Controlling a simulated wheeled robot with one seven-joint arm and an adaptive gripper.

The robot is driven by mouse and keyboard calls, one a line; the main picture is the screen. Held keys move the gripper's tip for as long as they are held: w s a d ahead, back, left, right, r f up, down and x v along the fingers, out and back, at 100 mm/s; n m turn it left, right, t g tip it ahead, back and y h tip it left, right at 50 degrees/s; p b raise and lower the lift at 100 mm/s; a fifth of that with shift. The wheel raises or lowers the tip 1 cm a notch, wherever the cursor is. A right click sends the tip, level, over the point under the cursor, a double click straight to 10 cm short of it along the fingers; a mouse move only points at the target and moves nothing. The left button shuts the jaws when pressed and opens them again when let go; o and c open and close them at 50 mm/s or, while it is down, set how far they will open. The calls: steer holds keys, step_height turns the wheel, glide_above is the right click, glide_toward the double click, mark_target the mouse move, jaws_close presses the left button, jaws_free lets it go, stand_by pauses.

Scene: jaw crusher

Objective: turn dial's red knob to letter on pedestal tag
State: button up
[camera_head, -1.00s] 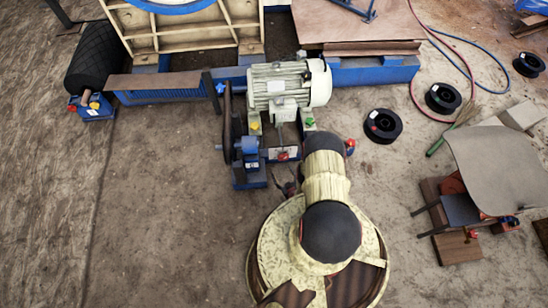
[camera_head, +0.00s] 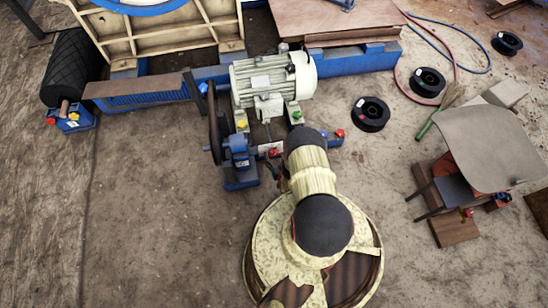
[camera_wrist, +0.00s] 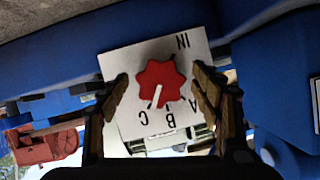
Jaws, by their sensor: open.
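The dial is a white plate (camera_wrist: 118,68) in the wrist view, marked IN, A, B and C, with the letters upside down. Its red knob (camera_wrist: 161,78) is lobed; its white pointer line points down in the picture, between B and C and closer to C. My gripper (camera_wrist: 160,88) is open, its fingers left and right of the knob with gaps on both sides. In the head view, the knob (camera_head: 274,152) is a small red spot and my arm hides most of the gripper. A small pale tag (camera_head: 243,163) is on the blue pedestal (camera_head: 238,178); its letter is too small to read.
A motor (camera_head: 268,80) stands behind the dial, with a dark wheel (camera_head: 216,125) to its left. A blue beam (camera_head: 360,70) runs along the back. The floor at left is clear.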

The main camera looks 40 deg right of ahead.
steer(key=shift+w+d, duration=0.15)
steer(key=shift+w, duration=0.1)
steer(key=shift+c, duration=0.5)
steer(key=c, duration=1.1)
